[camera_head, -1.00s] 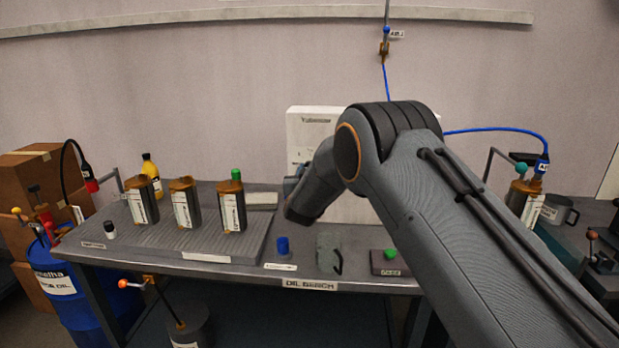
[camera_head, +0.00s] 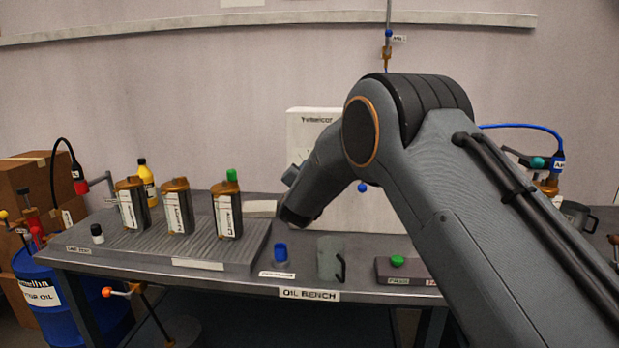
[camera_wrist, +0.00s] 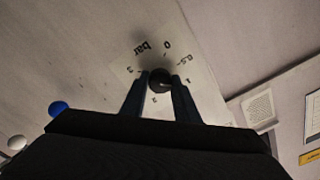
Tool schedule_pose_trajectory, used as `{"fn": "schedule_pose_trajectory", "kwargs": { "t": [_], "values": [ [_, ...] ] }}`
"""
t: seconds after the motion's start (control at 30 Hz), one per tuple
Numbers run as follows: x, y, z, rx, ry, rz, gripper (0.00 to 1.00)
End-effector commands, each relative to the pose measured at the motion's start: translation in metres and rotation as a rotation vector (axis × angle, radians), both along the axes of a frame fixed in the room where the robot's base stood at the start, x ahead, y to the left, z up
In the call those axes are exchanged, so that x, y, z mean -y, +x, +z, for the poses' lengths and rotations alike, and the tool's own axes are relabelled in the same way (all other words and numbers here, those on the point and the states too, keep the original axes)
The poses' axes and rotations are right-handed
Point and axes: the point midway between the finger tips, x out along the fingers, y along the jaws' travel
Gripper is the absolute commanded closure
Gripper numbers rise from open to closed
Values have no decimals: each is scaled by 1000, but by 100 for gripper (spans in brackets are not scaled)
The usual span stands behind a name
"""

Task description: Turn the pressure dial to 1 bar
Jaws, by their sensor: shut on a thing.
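The pressure dial is a dark round knob (camera_wrist: 159,80) in the wrist view, on a pale panel. Its printed scale (camera_wrist: 165,50) reads "bar", 0, 0.5, 1 and further marks around it. My gripper (camera_wrist: 160,88) is shut on the knob, one dark finger on each side of it. A light mark on the knob appears to lie toward its right side, near the 1, but it is too small to be sure. In the head view my arm hides the dial and my fingertips.
A blue ball knob (camera_wrist: 58,108) and a white one (camera_wrist: 17,143) stand out from the panel at the left. On the oil bench (camera_head: 310,294) are several canisters (camera_head: 178,208), a grey mug (camera_head: 329,258) and a green button (camera_head: 397,261). A blue hose (camera_head: 520,127) runs behind my arm.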

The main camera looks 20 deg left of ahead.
Motion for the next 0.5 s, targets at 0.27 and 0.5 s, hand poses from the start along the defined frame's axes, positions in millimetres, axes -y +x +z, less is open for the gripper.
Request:
{"fn": "schedule_pose_trajectory", "kwargs": {
  "t": [0.27, 0.5],
  "values": [
    [0, 0, 0, -15, 58, 0, 95],
    [0, 0, 0, -17, 66, 0, 95]
  ]
}}
